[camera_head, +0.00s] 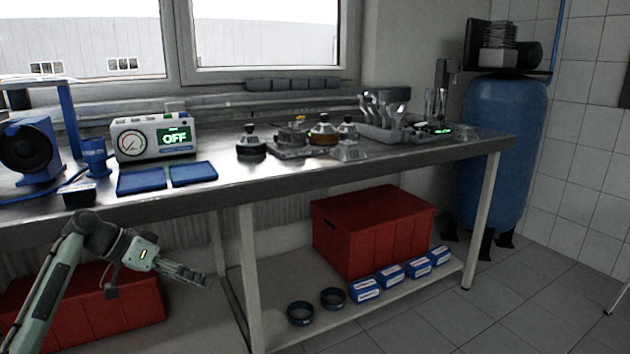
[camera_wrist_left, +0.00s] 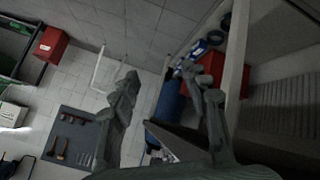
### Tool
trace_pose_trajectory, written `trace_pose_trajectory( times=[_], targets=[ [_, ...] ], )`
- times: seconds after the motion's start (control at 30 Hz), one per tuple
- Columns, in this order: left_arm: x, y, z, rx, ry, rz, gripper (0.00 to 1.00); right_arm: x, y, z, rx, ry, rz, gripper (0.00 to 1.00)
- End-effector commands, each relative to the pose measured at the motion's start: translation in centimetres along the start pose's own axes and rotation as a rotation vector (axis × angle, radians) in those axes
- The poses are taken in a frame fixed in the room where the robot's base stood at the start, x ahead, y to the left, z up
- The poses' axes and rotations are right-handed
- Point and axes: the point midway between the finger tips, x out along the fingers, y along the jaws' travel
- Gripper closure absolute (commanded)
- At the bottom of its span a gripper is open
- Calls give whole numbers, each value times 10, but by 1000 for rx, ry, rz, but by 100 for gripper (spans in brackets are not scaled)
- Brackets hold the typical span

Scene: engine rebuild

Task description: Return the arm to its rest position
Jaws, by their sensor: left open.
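My left arm (camera_head: 50,285) comes in from the lower left in the head view. Its gripper (camera_head: 190,275) hangs in front of the bench, below the tabletop level, pointing right. In the left wrist view the two fingers of the left gripper (camera_wrist_left: 168,95) stand wide apart with nothing between them. The gripper touches nothing that I can see. My right arm and gripper do not show in either view.
The metal workbench (camera_head: 330,165) carries a gauge box (camera_head: 155,137) reading OFF, blue trays (camera_head: 193,173) and engine parts. A red crate (camera_head: 372,232), blue-white boxes (camera_head: 390,278) and dark rings (camera_head: 300,313) sit on the lower shelf. A blue tank (camera_head: 500,150) stands right.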

Motion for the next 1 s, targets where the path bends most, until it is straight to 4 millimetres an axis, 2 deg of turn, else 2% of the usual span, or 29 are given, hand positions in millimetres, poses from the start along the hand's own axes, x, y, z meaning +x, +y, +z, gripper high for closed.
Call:
trace_pose_trajectory(
  times=[0.03,0.1,0.33,0.4,0.53,0.67,0.8,1.0],
  targets=[
    [24,14,7,5,-26,36,54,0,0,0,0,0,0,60],
    [51,32,17,11,-59,76,54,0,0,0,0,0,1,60],
    [122,88,45,35,-148,191,54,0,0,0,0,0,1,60],
    [119,48,40,-6,-135,30,54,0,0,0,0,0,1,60],
    [114,-7,35,-56,-109,-209,54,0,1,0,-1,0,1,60],
    [97,-60,27,-81,-62,-447,54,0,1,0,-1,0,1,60],
    [66,-109,14,-80,5,-692,54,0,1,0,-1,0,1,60],
    [10,-157,-13,-23,120,-1003,54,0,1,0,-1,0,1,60]
  ],
)
